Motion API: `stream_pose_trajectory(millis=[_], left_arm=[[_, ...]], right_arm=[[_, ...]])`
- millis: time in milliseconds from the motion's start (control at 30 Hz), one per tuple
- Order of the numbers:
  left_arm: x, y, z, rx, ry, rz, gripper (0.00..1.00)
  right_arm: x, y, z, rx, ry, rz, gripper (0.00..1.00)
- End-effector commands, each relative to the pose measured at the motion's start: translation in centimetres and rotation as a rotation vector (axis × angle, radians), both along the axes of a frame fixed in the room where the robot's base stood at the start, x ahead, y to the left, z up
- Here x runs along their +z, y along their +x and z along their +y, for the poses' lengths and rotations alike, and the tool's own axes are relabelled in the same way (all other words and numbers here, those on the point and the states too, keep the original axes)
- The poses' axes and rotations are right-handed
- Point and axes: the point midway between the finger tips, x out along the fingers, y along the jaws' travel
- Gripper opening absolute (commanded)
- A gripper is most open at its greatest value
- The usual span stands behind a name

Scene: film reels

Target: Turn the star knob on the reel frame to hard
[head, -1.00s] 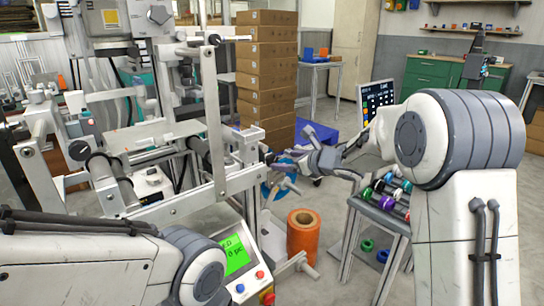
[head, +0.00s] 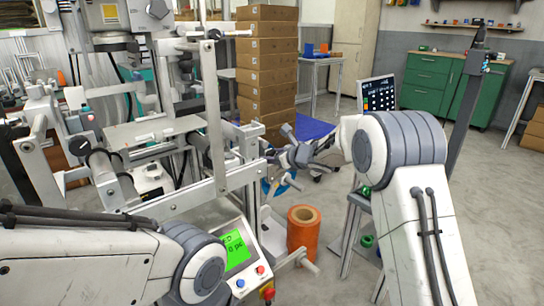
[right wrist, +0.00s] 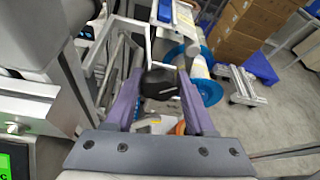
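The reel frame (head: 214,125) is a pale metal machine filling the left half of the head view. A dark knob (right wrist: 160,82) shows in the right wrist view, between the two fingertips of my right gripper (right wrist: 160,92). The fingers stand apart on either side of the knob; I cannot tell whether they touch it. In the head view my right gripper (head: 276,157) is at the right side of the frame and hides the knob's details. The knob's setting marks are not readable. My left arm crosses the lower left; its gripper is out of view.
A control panel with a green screen (head: 236,248) sits low at the frame's front. An orange roll (head: 303,232) stands on the floor beside it. A blue reel (right wrist: 208,90) is right of the knob. Stacked cartons (head: 267,70) stand behind. Open floor lies to the right.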

Motion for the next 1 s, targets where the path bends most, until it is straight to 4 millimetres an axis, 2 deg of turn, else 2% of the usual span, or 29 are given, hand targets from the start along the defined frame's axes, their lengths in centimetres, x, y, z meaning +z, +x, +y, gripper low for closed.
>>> stream_pose_trajectory(millis=[33, 67, 100, 233, 533, 700, 967, 1000], left_arm=[[0.0, 0.0, 0.0, 0.0, 0.0, 0.0, 0.5], [0.0, 0.0, 0.0, 0.0, 0.0, 0.0, 0.5], [0.0, 0.0, 0.0, 0.0, 0.0, 0.0, 0.5], [0.7, 0.0, 0.0, 0.0, 0.0, 0.0, 0.5], [4.6, 0.0, 0.0, 0.0, 0.0, 0.0, 0.5], [5.1, 0.0, 0.0, 0.0, 0.0, 0.0, 0.5], [4.9, 0.0, 0.0, 0.0, 0.0, 0.0, 0.5], [4.9, 0.0, 0.0, 0.0, 0.0, 0.0, 0.5]], right_arm=[[0.0, 0.0, 0.0, 0.0, 0.0, 0.0, 0.16], [0.0, 0.0, 0.0, -0.001, 0.0, 0.0, 0.04], [0.0, 0.0, 0.0, -0.001, 0.0, 0.0, 0.0], [0.3, 0.0, -0.1, -0.001, 0.019, 0.015, 0.0], [0.5, 0.1, -0.2, -0.002, 0.234, 0.171, 0.0], [0.1, 0.1, -0.2, -0.002, 0.299, 0.218, 0.0], [0.0, 0.1, -0.2, -0.002, 0.303, 0.219, 0.0], [0.0, 0.1, -0.2, -0.002, 0.303, 0.219, 0.62]])
